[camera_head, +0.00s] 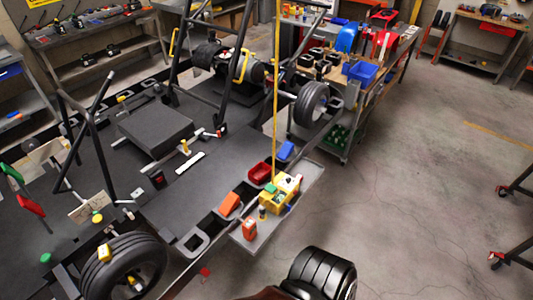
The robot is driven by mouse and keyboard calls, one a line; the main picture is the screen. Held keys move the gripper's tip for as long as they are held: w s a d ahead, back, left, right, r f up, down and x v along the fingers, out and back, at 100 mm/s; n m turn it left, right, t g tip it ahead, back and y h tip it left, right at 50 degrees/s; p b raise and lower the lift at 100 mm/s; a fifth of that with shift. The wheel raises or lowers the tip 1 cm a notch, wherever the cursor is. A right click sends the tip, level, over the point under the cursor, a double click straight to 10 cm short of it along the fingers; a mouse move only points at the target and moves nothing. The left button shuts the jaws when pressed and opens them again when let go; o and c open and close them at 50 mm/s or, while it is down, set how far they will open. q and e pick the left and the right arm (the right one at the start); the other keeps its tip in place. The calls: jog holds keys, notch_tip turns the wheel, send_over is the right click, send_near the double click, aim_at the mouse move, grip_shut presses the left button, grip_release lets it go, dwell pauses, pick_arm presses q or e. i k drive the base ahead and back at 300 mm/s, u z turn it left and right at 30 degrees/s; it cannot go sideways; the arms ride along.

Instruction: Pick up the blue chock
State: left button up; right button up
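A small blue block (286,150), which looks like the blue chock, lies on the kart stand's side ledge, just beyond a red tray (260,172). Its near face shows and nothing covers it. An orange block (229,203) of similar shape lies nearer on the same side. Neither of my grippers is in view, so I cannot see their state.
A yellow box (272,202) with small items stands near the red tray, and a thin yellow pole (275,100) rises behind it. An orange-red container (249,229) stands nearer. The floor (420,180) at right is clear.

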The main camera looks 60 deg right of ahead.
aim_at(288, 149)
jog(key=u, duration=0.2)
jog(key=i, duration=0.1)
jog(key=z, duration=2.45)
